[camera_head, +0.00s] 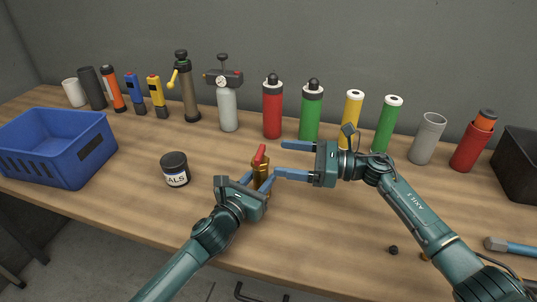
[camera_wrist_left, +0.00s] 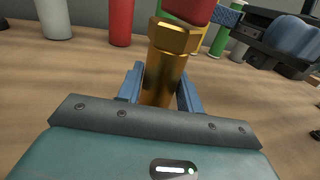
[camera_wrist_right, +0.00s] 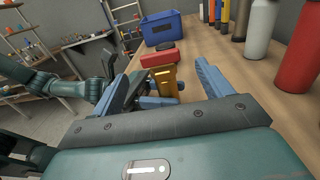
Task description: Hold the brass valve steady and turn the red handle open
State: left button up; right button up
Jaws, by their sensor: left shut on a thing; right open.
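The brass valve (camera_head: 262,172) stands upright on the wooden table, with the red handle (camera_head: 260,155) on its top. In the left wrist view the brass body (camera_wrist_left: 164,75) sits between the blue fingers, and the red handle (camera_wrist_left: 187,10) is cut off at the top edge. My left gripper (camera_head: 262,187) is shut on the valve's body. My right gripper (camera_head: 280,160) is open, just right of the valve, its fingers pointing left. In the right wrist view the red handle (camera_wrist_right: 160,58) lies ahead between the spread fingers, apart from them. The valve's lower part is partly hidden by the left gripper.
A dark jar (camera_head: 175,169) stands left of the valve, and a blue crate (camera_head: 58,150) is at the far left. Several bottles and cylinders, including a red one (camera_head: 272,110), line the table's back. A blue-handled tool (camera_head: 510,246) lies at the right front.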

jog(key=v, duration=0.5)
pick_arm(q)
jog(key=o, duration=1.3)
jog(key=shift+s, duration=0.1)
